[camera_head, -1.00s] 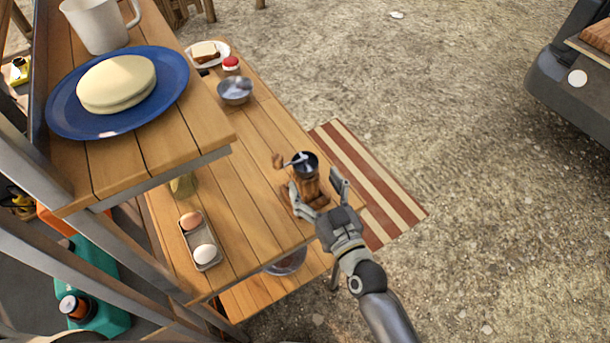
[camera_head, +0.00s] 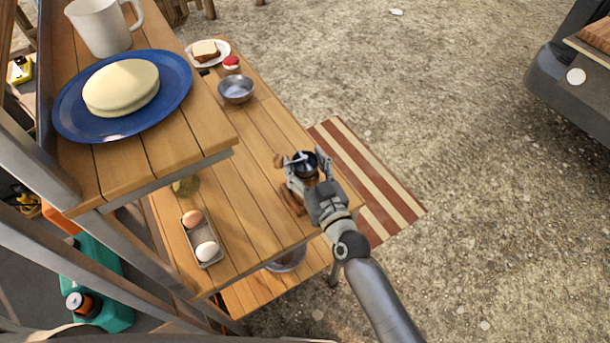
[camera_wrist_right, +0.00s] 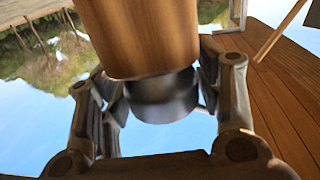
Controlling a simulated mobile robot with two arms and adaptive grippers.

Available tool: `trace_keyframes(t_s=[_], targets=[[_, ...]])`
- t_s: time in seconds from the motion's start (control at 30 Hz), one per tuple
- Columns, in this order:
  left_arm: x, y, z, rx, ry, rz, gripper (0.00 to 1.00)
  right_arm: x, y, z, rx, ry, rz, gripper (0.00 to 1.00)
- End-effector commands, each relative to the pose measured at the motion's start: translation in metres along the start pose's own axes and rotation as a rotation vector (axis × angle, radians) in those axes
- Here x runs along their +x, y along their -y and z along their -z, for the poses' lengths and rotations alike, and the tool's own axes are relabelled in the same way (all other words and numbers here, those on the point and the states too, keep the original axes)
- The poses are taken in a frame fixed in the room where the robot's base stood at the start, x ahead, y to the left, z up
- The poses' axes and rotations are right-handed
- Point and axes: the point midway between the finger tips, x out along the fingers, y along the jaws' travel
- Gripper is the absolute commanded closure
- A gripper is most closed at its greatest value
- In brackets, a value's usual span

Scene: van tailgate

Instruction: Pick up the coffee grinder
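The coffee grinder (camera_head: 305,162) stands upright near the right end of the wooden table. It has a wooden body, a dark metal top and a crank with a wooden knob. My right gripper (camera_head: 307,166) is around its upper part, one finger on each side, and hides much of the body. In the right wrist view, the grinder's wooden body (camera_wrist_right: 140,35) and dark metal part (camera_wrist_right: 165,97) lie between the open fingers (camera_wrist_right: 162,100). Narrow gaps seem to show beside the metal part; contact is hard to judge. My left gripper is not in view.
The table (camera_head: 245,195) also holds a metal bowl (camera_head: 236,90), a plate with bread (camera_head: 207,53), a red-lidded jar (camera_head: 231,63) and an egg tray (camera_head: 203,240). A raised shelf at left carries a blue plate (camera_head: 70,110) and white mug (camera_head: 98,28).

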Motion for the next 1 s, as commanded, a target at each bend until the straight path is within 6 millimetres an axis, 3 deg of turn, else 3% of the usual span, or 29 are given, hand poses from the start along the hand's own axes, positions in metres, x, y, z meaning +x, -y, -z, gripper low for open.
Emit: trace_keyframes(t_s=[0.03, 0.33, 0.73, 1.0], targets=[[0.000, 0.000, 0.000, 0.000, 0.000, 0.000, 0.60, 0.000, 0.000, 0.000, 0.000, 0.000, 0.000, 0.52], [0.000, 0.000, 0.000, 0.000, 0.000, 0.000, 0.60, 0.000, 0.000, 0.002, 0.000, -0.004, -0.001, 0.89], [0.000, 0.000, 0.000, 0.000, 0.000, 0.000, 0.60, 0.000, 0.000, 0.009, 0.003, -0.006, -0.002, 0.89], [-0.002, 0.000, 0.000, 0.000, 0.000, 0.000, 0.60, -0.007, 0.004, 0.043, 0.005, -0.006, -0.001, 0.89]])
